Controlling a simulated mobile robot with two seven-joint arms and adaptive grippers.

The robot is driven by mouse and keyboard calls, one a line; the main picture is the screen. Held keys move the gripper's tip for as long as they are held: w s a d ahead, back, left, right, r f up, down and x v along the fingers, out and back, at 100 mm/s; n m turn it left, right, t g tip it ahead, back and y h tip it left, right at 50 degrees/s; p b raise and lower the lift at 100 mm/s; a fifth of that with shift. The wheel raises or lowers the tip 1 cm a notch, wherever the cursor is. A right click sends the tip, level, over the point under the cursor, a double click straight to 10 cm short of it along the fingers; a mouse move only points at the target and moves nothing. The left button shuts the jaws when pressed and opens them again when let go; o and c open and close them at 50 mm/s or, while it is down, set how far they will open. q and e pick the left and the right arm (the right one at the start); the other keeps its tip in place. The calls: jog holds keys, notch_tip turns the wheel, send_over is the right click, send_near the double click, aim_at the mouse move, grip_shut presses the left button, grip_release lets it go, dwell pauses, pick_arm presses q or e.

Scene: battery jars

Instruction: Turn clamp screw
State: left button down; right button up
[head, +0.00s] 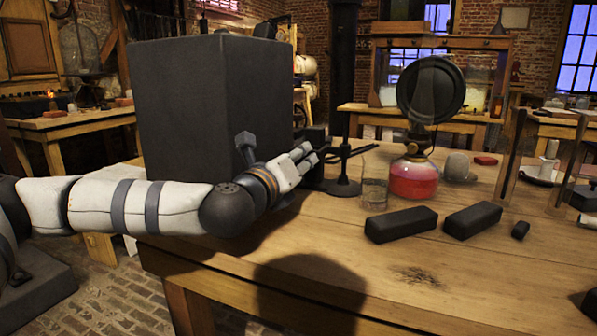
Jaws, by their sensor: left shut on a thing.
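A dark stand (344,187) with a round base and upright rod stands on the wooden table. Its clamp (358,151) reaches right with thin prongs. My left gripper (314,154) comes in from the left, beside the rod at the clamp's height. Its pale fingers are shut on the clamp screw at the left end of the clamp. The screw itself is small and mostly hidden by the fingers. My right gripper is not in view.
A large dark box (205,105) stands behind my left arm. Right of the stand are a glass beaker (374,194), a lamp with red liquid (413,180) and a round dark disc (431,90). Dark blocks (401,224) lie in front. The table's front middle is clear.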

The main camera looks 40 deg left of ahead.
pick_arm(q)
jog(key=shift+n+b, duration=0.4)
jog(key=shift+n, duration=0.1)
jog(key=c, duration=1.2)
grip_release()
jog(key=v, duration=0.7)
jog(key=shift+s+d, duration=0.1)
jog(key=shift+s, duration=0.15)
